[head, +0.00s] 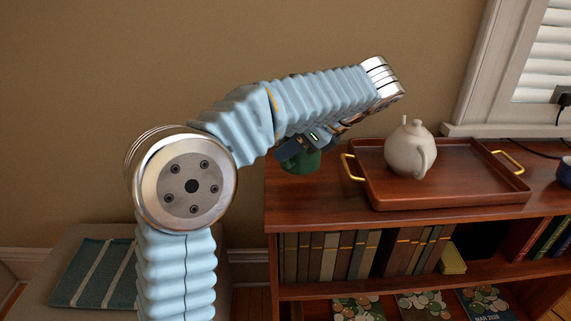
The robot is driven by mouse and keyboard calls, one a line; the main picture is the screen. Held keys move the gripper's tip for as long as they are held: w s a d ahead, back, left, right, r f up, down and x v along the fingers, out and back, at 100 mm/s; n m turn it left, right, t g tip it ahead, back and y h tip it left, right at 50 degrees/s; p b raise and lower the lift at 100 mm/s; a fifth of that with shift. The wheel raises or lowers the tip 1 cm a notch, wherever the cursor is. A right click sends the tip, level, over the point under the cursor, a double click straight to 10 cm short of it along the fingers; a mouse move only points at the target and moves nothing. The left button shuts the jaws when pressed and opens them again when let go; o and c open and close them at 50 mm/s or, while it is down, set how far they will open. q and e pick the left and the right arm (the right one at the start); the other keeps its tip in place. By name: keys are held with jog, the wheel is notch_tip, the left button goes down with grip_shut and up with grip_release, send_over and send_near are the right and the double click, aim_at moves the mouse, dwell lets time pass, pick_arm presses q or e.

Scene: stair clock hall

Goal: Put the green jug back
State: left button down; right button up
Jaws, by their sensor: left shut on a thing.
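The green jug (302,163) shows only in part, below my left forearm, at the left end of the wooden bookcase top (313,203). My left gripper (299,147) is shut on the green jug from above. The arm and gripper hide the jug's upper part. I cannot tell whether its base touches the wood or hangs just above it. My right gripper is not in view.
A wooden tray (448,196) with brass handles holds a pale teapot (410,149) right of the jug. A blue cup (565,171) stands at the right edge. Books (366,253) fill the shelf below. A bench with a striped cloth (93,272) is at lower left.

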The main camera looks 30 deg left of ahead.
aim_at(286, 163)
pick_arm(q)
jog(key=shift+a+f, duration=0.3)
notch_tip(286, 163, down, 3)
jog(key=shift+w+a+f+b, duration=0.1)
jog(key=shift+a+f+b, duration=0.1)
jog(key=shift+b, duration=0.2)
jog(key=shift+d, duration=0.1)
jog(key=c, duration=1.1)
grip_release()
jog(key=p+v, duration=0.1)
jog(key=v, duration=1.1)
jog(key=shift+p, duration=0.3)
